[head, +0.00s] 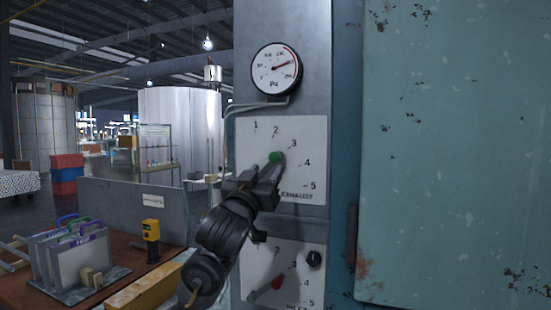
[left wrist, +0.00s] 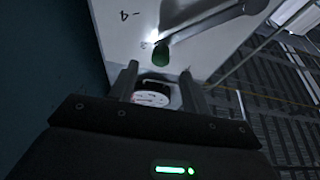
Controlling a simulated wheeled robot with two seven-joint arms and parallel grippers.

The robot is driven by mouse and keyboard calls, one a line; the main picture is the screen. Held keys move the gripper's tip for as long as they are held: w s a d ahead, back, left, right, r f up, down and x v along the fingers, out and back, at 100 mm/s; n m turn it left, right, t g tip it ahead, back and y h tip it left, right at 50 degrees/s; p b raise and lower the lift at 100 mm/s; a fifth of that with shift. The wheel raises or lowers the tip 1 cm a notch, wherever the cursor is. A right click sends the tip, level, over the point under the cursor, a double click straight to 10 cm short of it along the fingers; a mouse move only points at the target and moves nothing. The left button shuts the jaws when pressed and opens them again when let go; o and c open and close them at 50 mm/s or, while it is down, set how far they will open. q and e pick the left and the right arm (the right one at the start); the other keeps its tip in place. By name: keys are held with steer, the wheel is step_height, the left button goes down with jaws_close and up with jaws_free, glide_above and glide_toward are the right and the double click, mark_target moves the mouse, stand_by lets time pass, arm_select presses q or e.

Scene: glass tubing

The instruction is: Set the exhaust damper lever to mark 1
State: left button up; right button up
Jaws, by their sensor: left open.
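The exhaust panel (head: 305,130) is a white plate with marks 1 to 5 in an arc. Its damper lever has a green knob (head: 275,157), on the mark 2 to 3 side; the exact mark is unclear. My left gripper (head: 266,168) is open at the knob and covers much of the lever in the head view. In the left wrist view, the green knob (left wrist: 160,56) is just beyond and between the open fingers (left wrist: 158,82), apart from both. The grey lever arm (left wrist: 205,22) runs up and right. My right gripper is not in view.
A pressure gauge (head: 276,68) is above the panel. Below is a second panel (head: 260,258) with a red-tipped lever (head: 278,283) and a black knob (head: 314,258). A teal door or wall (head: 450,140) stands right. A bench (head: 115,285) with a rack and a yellow device (head: 151,232) is left.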

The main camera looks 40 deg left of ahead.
mark_target(273, 161)
arm_select(q)
steer(key=p+x, duration=0.1)
steer(key=x, duration=0.6)
steer(key=shift+w+a, duration=0.2)
steer(key=shift+w, duration=0.1)
jaws_close()
